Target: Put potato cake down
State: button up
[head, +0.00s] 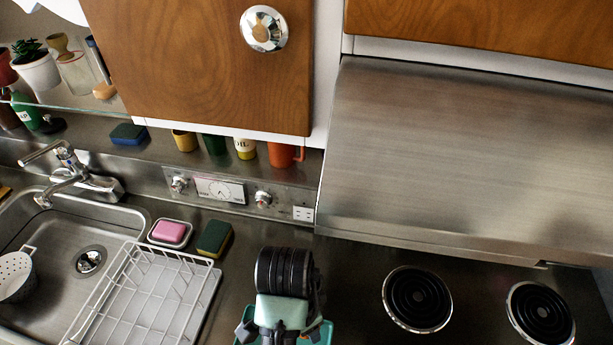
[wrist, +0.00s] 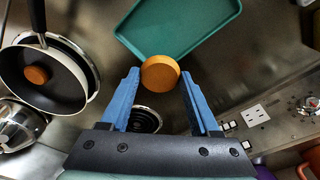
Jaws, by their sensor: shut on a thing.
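My gripper (wrist: 160,78) has blue fingers and is shut on a round orange-brown potato cake (wrist: 160,72) in the wrist view. The cake overlaps the edge of a green tray (wrist: 205,45); I cannot tell its height above it. A second potato cake (wrist: 37,75) lies in a dark-lined frying pan (wrist: 65,95) at the left. In the head view my arm hides the fingertips and the held cake, and only parts of the tray (head: 326,334) show around my arm.
Coil burners (head: 417,298) are right of my arm in the head view. A white dish rack (head: 150,300), a sponge (head: 214,238) and a pink soap (head: 169,232) are left. A shiny metal vessel (wrist: 15,128) stands near the pan. The range hood (head: 460,150) hangs above the burners.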

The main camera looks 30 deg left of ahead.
jog(key=s+a+n, duration=0.4)
jog(key=s+a, duration=0.1)
jog(key=a, duration=0.3)
jog(key=f, duration=0.6)
jog(key=shift+a+p, duration=0.25)
jog(key=shift+p, duration=0.05)
jog(key=shift+w+f, duration=0.1)
jog(key=shift+f, duration=2.1)
jog(key=shift+f, duration=0.15)
jog(key=o, duration=1.1)
jog(key=shift+c, duration=0.2)
notch_tip(320, 180, up, 12)
jog(key=s, duration=0.1)
jog(key=shift+s, duration=0.2)
jog(key=shift+a, duration=0.1)
